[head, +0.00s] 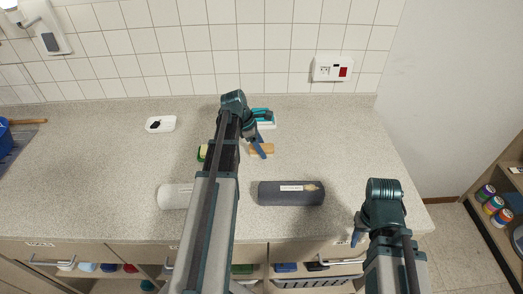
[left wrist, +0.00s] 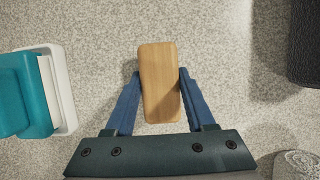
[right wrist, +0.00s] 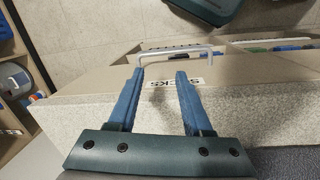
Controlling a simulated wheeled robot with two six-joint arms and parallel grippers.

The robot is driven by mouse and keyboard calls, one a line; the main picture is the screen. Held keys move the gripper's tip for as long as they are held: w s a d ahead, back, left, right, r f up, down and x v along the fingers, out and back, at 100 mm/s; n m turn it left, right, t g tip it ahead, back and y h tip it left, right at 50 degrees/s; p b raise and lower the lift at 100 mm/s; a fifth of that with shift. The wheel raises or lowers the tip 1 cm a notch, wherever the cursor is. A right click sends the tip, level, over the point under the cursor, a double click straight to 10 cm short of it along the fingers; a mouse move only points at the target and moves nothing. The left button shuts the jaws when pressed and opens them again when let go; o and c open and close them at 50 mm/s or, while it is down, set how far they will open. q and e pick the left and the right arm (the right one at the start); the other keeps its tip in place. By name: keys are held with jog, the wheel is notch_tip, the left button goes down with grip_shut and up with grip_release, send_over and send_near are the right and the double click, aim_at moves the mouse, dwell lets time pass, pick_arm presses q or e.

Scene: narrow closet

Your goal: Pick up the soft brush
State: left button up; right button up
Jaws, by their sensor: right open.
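A light wooden block, which looks like the back of the soft brush (head: 267,149), lies on the speckled counter; no bristles show. In the left wrist view the brush (left wrist: 160,85) lies lengthwise between the finger tips. My left gripper (head: 258,149) is open over it, with one blue finger tip close along each long side; I cannot tell whether they touch. My right gripper (head: 358,232) is open and empty by the counter's front edge; its fingers (right wrist: 160,72) show in the right wrist view before a drawer front.
A teal item (head: 262,114) on a white base stands behind the brush. A dark cylinder (head: 291,193) and a pale cylinder (head: 174,196) lie nearer the front. A green and yellow item (head: 202,153) is partly hidden by my left arm. A white dish (head: 161,124) sits back left.

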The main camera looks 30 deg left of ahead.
aim_at(262, 146)
pick_arm(q)
grip_shut()
jog(key=shift+r, duration=0.15)
notch_tip(262, 146, up, 10)
jog(key=p, duration=1)
jog(key=shift+r+p, duration=0.15)
jog(key=shift+p, duration=0.2)
jog(key=shift+o, duration=0.2)
grip_release()
jog(key=shift+a, duration=0.1)
jog(key=c, duration=0.5)
jog(key=s+a+n+y, duration=0.1)
jog(key=s+a+n, duration=0.2)
jog(key=a, duration=0.2)
jog(key=s+a+n+t+y, duration=0.1)
jog(key=s+a+n, duration=0.2)
jog(key=a, duration=0.2)
jog(key=s+a+n+t, duration=0.1)
jog(key=s+a+n, duration=0.2)
jog(key=a, duration=0.2)
jog(key=shift+s+a+y, duration=0.1)
jog(key=shift+s+y, duration=0.1)
jog(key=shift+y, duration=0.2)
